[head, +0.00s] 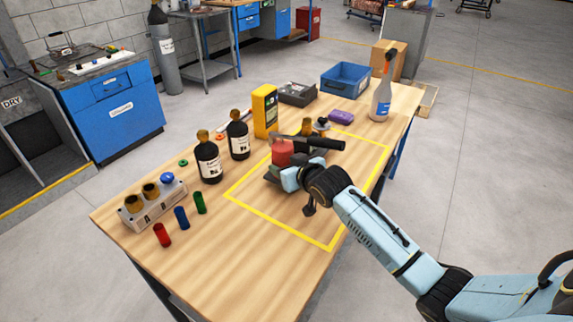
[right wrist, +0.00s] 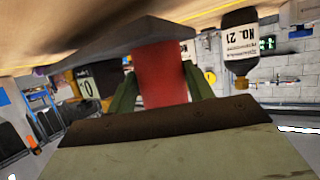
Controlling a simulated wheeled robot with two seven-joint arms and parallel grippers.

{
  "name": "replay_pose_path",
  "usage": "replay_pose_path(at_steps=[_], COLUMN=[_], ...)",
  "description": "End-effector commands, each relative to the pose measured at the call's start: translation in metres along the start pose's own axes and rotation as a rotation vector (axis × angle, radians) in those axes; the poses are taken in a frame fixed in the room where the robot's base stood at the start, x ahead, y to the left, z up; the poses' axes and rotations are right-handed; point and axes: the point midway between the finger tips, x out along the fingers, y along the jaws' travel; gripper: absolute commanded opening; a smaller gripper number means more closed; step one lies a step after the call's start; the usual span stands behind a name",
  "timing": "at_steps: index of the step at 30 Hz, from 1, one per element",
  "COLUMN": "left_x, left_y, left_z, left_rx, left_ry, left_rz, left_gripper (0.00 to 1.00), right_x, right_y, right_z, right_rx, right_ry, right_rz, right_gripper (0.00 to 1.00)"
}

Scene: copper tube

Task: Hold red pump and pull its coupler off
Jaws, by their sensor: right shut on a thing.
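The red pump (head: 282,153) stands on the wooden table inside the yellow taped square, with a dark base under it and a black bar (head: 315,142) reaching right from its top. My right gripper (head: 277,172) is shut on its red body from the near side. In the right wrist view, the red body (right wrist: 163,75) sits between the two green fingers, against a dark flat plate. A brass-coloured piece (head: 307,127) shows behind the pump; I cannot tell whether it is the coupler or whether it touches the pump. My left gripper is out of view.
Two dark bottles (head: 208,160) and a yellow meter (head: 265,110) stand left of and behind the square. A spray bottle (head: 381,100), a blue bin (head: 345,80) and a purple item (head: 341,117) are at the back right.

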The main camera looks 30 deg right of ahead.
Motion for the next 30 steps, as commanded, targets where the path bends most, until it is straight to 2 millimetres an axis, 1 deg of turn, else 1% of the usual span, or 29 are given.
replay_pose_path(at_steps=[1, 30], left_x=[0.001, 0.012], left_y=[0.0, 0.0], left_z=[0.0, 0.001], left_rx=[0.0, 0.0], left_ry=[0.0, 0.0], left_rz=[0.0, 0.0], left_gripper=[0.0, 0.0], right_x=[0.0, 0.008], right_y=[0.001, 0.001], right_z=[-0.009, 0.012], right_rx=[-0.008, -0.008], right_ry=[0.024, 0.024], right_rz=[0.001, 0.0], right_gripper=[0.0, 0.0])
